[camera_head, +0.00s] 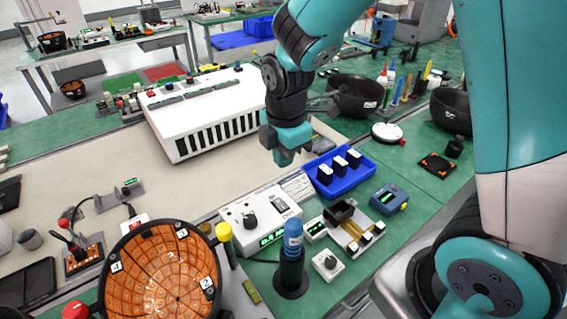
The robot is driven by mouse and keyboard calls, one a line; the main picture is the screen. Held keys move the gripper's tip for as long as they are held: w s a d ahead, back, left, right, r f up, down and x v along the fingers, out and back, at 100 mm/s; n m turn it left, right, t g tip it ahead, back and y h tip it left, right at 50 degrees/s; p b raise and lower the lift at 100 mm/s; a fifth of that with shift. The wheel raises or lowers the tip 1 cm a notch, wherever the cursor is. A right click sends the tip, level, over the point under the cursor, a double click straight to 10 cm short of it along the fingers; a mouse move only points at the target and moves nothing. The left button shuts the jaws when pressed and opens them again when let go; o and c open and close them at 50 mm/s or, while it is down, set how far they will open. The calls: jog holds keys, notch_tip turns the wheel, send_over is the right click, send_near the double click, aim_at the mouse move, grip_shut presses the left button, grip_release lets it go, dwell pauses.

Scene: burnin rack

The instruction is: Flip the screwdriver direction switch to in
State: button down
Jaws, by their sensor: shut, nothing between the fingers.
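A blue-topped screwdriver (293,232) stands upright in a round black holder (291,279) at the front centre of the green table. A direction switch on it is too small to make out. Beside it on the left is a white control box (237,212) with a black knob (250,221), a green display and a dark rocker-like switch (279,204). I cannot tell whether that is the direction switch or which way it is set. My gripper (284,158) points down behind and above the white box, apart from it, shut and empty.
A blue tray (342,185) with several black-and-white blocks is right of my gripper. A large white slotted unit (207,112) stands behind left. An orange-lined bowl (160,272) and a yellow-capped post (224,232) are at front left. Small devices lie right of the screwdriver.

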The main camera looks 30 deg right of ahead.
aim_at(277, 201)
jog(key=b, duration=0.3)
jog(key=shift+w+a+r+t, duration=0.1)
jog(key=shift+w+r+t, duration=0.1)
jog(key=shift+t, duration=0.2)
jog(key=shift+f, duration=0.1)
jog(key=f, duration=0.4)
jog(key=w+f, duration=0.1)
jog(key=f, duration=0.9)
jog(key=shift+w+a, duration=0.15)
jog(key=shift+w, duration=0.2)
jog(key=shift+p, duration=0.3)
